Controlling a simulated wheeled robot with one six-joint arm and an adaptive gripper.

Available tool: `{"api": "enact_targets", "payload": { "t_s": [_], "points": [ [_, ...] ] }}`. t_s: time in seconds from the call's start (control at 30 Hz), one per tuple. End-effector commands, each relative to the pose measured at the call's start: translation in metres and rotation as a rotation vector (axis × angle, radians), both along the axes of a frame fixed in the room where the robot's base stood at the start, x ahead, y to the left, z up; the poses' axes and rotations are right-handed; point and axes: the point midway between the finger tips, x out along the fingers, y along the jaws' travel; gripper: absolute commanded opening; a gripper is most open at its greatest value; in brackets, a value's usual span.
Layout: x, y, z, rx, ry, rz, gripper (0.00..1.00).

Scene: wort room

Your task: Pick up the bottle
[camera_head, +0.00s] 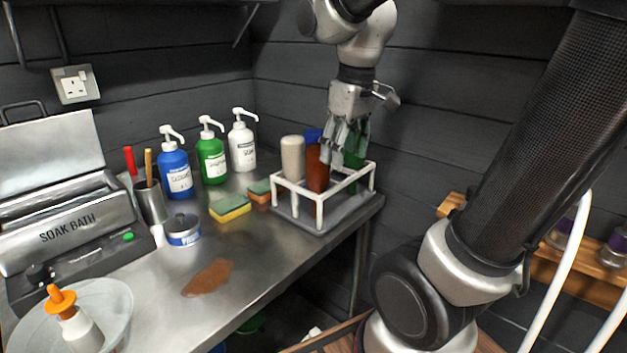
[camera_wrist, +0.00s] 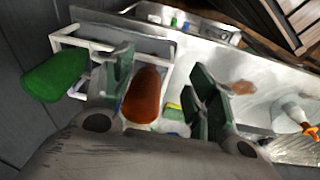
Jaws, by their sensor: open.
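A brown bottle (camera_head: 317,172) stands in a white-framed rack (camera_head: 297,217) at the right end of the steel bench. My gripper (camera_head: 338,150) points down over the rack, its fingers close to the brown bottle's top and partly in front of it. In the wrist view my gripper (camera_wrist: 160,88) is open, and the brown bottle (camera_wrist: 142,95) shows between its two fingers, nearer the left one. I cannot tell whether a finger touches it. A beige bottle (camera_head: 292,158), a blue one (camera_head: 312,135) mostly hidden, and a green one (camera_head: 354,158) also stand in the rack.
Blue (camera_head: 175,170), green (camera_head: 211,158) and white (camera_head: 242,147) pump bottles stand along the wall. Sponges (camera_head: 230,208) lie left of the rack. A brown puddle (camera_head: 208,278) spreads on the bench front. A soak bath (camera_head: 65,225) stands left. The dark wall is close behind the rack.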

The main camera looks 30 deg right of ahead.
Motion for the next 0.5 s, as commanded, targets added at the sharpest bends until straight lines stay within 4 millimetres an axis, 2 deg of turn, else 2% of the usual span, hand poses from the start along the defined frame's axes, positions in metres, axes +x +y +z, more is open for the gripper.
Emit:
{"api": "enact_targets", "payload": {
  "t_s": [0.03, 0.1, 0.3, 0.4, 0.5],
  "points": [
    [0.018, 0.005, 0.002, -0.017, 0.029, 0.122, 0.57],
    [0.038, 0.011, 0.006, -0.040, 0.059, 0.314, 0.57],
    [0.080, 0.021, 0.023, -0.086, 0.105, 0.880, 0.57],
    [0.089, 0.022, 0.037, -0.110, 0.098, 1.159, 0.57],
    [0.088, 0.021, 0.046, -0.125, 0.096, 1.387, 0.57]
  ]
}}
